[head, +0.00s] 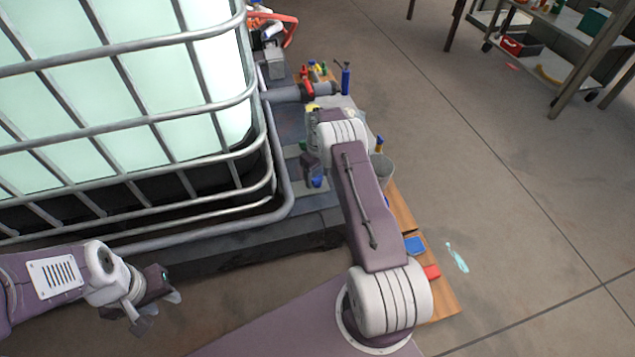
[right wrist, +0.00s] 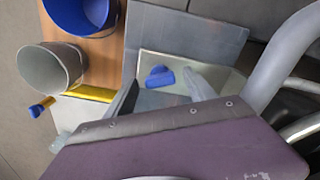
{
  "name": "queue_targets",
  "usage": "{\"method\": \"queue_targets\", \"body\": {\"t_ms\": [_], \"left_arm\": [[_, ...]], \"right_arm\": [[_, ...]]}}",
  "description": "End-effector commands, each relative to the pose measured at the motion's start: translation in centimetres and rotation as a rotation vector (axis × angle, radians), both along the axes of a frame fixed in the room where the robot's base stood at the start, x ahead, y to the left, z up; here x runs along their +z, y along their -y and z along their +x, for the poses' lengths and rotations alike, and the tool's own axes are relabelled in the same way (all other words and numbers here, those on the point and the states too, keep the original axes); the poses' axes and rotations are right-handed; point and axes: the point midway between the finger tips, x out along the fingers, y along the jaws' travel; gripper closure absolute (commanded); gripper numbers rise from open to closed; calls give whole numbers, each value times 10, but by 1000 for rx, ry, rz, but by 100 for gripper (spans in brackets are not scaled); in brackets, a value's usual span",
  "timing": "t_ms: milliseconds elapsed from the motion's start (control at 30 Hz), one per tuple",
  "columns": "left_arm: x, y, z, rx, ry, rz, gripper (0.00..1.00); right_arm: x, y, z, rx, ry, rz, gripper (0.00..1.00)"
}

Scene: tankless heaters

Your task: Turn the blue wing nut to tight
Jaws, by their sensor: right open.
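The blue wing nut (right wrist: 159,77) shows in the right wrist view on a pale plate, just beyond the near edge of my gripper. In the head view a small blue piece (head: 317,181) shows right below my right gripper; it looks like the same wing nut, partly hidden. My right gripper (head: 312,168) is open and close to it. I cannot tell whether they touch. My left gripper (head: 159,309) is open and empty at the lower left, well away from the nut.
A caged pale tank (head: 110,100) fills the left, its tube frame beside my right arm. A grey bucket (right wrist: 50,72) and a blue bucket (right wrist: 82,14) stand on a wooden board. A blue bottle (head: 346,78) stands farther back. The floor at right is mostly clear.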

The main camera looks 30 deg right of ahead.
Motion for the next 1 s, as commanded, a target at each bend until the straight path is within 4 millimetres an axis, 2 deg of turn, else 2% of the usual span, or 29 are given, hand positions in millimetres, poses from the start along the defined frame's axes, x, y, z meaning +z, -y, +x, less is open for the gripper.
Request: {"method": "queue_targets", "body": {"t_ms": [33,233,267,467,767,1000], "left_arm": [[-4,0,0,0,0,0,64],[-2,0,0,0,0,0,64],[-2,0,0,0,0,0,64],[-2,0,0,0,0,0,64],[1,0,0,0,0,0,64],[10,0,0,0,0,0,64]], "right_arm": [[-6,0,0,0,1,0,36],[-4,0,0,0,1,-1,36],[-4,0,0,0,1,-1,42],[-3,0,0,0,1,-1,98],[-2,0,0,-38,1,-1,99],[-1,0,1,-185,2,-1,99]]}}
